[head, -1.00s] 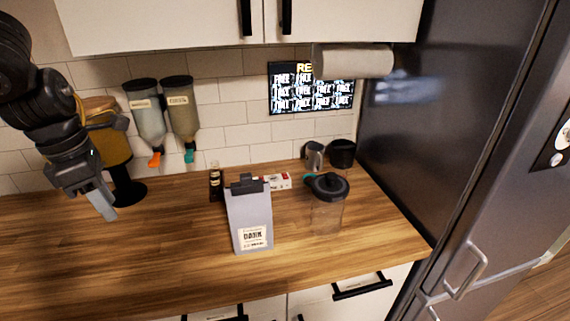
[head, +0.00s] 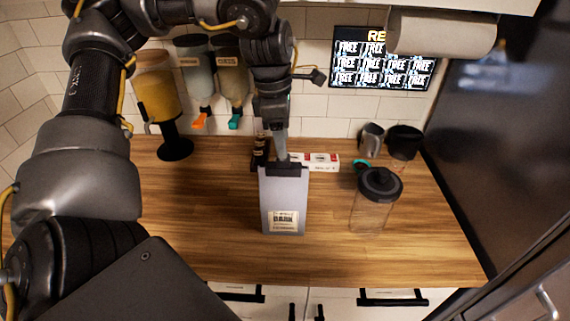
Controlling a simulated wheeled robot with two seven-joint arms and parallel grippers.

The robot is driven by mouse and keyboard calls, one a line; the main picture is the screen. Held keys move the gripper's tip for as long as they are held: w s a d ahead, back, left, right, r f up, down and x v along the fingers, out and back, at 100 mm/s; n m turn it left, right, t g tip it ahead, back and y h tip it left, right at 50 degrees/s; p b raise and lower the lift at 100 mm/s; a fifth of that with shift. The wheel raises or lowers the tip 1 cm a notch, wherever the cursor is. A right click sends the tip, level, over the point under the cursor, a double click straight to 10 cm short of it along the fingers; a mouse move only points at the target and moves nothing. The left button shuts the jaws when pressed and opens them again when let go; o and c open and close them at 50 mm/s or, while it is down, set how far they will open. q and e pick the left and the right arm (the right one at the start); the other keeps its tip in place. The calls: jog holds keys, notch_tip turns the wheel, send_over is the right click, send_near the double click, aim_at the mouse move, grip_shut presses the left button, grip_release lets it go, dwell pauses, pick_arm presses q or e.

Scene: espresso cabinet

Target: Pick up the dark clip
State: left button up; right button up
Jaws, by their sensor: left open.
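The dark clip (head: 286,169) sits across the top edge of a grey bag (head: 285,200) with a "DARK" label, which stands upright on the wooden counter. My left gripper (head: 281,158) points down directly above the clip, its fingertips at or just over the clip's top. It is open; I cannot tell whether the fingers touch the clip or straddle it. My right gripper is not in view.
A clear jug with a dark lid (head: 379,184) stands right of the bag. A small dark bottle (head: 261,150) and a white-red box (head: 322,161) are behind it. Dispensers (head: 229,75) hang on the wall. The counter (head: 210,220) left of the bag is clear.

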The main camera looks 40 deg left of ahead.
aim_at(284, 165)
pick_arm(q)
jog(key=shift+w+d+f, duration=0.1)
jog(key=shift+w+f, duration=0.15)
jog(key=shift+f, duration=0.75)
jog(key=shift+s+f, duration=0.2)
jog(key=shift+s, duration=0.15)
jog(key=shift+w+f+p, duration=0.2)
jog(key=shift+f+p, duration=0.15)
jog(key=shift+f, duration=2.1)
jog(key=shift+d, duration=0.1)
jog(key=shift+c, duration=0.4)
jog(key=c, duration=1)
